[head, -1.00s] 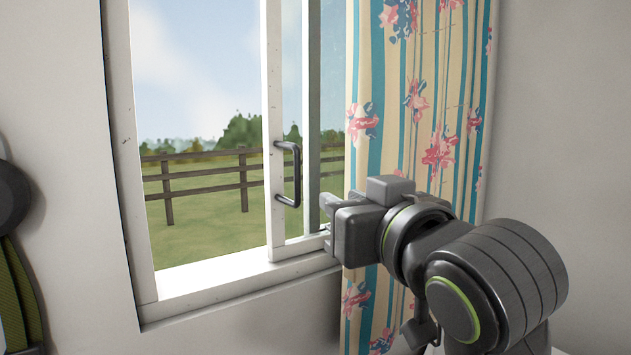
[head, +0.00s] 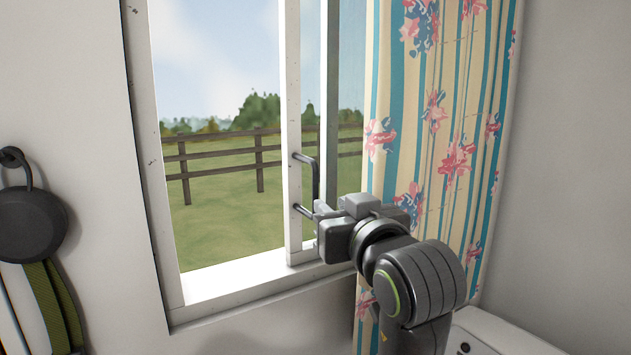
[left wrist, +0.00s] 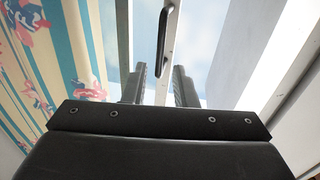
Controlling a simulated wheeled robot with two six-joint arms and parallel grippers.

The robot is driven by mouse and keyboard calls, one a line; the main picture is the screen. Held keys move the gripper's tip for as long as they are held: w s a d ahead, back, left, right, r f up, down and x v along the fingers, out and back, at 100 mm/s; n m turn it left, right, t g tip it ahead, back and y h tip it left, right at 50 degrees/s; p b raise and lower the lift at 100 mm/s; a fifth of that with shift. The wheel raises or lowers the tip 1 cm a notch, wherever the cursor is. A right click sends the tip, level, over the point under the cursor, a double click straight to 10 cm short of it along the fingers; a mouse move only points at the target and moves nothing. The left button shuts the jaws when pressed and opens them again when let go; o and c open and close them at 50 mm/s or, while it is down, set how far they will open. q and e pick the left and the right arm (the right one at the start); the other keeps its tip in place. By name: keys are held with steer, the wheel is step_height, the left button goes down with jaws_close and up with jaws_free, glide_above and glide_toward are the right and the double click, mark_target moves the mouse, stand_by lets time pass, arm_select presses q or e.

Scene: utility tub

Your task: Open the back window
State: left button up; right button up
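The back window's white sliding frame, its upright stile (head: 291,120), stands right of a wide area with a clear outdoor view; the pane (head: 345,130) right of it looks tinted. A dark bar handle (head: 316,178) is fixed to the stile. My left gripper (head: 322,212) is just below and right of the handle in the head view, partly hiding its lower end. In the left wrist view, the two fingers (left wrist: 159,88) are apart, with the handle (left wrist: 163,32) beyond them. Nothing is seen gripped; contact with the handle cannot be told. My right gripper is not in view.
A striped floral curtain (head: 440,130) hangs right of the window, close behind my left arm. The white sill (head: 250,283) runs along the bottom. A dark round object with straps (head: 32,225) hangs on the left wall. A pale surface edge (head: 490,335) is at lower right.

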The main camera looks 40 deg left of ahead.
mark_target(317, 192)
arm_select(q)
steer(key=p+x, duration=0.3)
steer(key=x, duration=0.4)
steer(key=shift+w+a+r+p, duration=0.1)
steer(key=shift+a+r+p, duration=0.1)
steer(key=shift+p, duration=0.1)
steer(key=shift+p+x, duration=0.3)
steer(key=shift+x, duration=0.5)
steer(key=shift+f, duration=0.2)
jaws_close()
